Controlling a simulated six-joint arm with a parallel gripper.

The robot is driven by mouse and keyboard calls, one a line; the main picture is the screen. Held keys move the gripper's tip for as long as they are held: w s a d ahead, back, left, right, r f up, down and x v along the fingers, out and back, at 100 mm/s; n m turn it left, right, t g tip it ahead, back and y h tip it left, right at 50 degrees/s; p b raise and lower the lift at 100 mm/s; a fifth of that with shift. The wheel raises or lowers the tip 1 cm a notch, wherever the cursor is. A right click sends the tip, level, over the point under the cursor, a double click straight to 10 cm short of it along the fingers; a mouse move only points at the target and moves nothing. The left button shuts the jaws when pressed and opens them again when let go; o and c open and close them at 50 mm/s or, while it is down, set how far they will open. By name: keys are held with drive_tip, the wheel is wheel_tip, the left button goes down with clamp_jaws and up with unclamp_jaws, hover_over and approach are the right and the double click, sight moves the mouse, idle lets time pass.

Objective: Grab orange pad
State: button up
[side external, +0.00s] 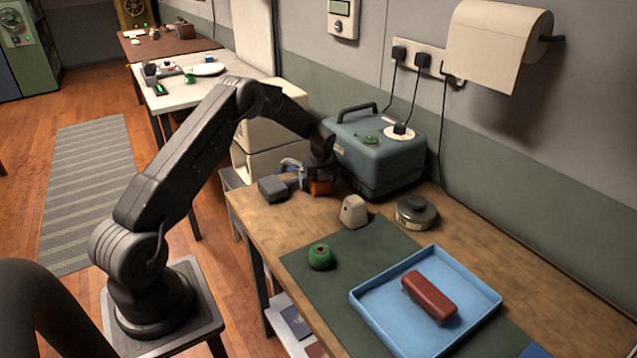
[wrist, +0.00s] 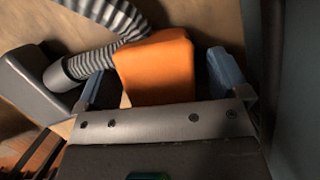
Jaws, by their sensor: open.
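The orange pad (wrist: 157,68) is a small block with rounded corners. In the wrist view it lies between the two blue fingers of my gripper (wrist: 160,82), with a dark gap on its right side. In the side external view the orange pad (side external: 320,188) shows only in part beneath my gripper (side external: 306,183), at the far end of the wooden table. My gripper is open around the pad. Whether the left finger touches it I cannot tell.
A grey ribbed hose (wrist: 100,58) runs close beside the pad, and a grey block (side external: 273,188) sits left of it. The blue-grey machine (side external: 375,160) stands close on the right.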

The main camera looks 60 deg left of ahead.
drive_tip(key=shift+f, duration=0.1)
drive_tip(key=c, duration=1)
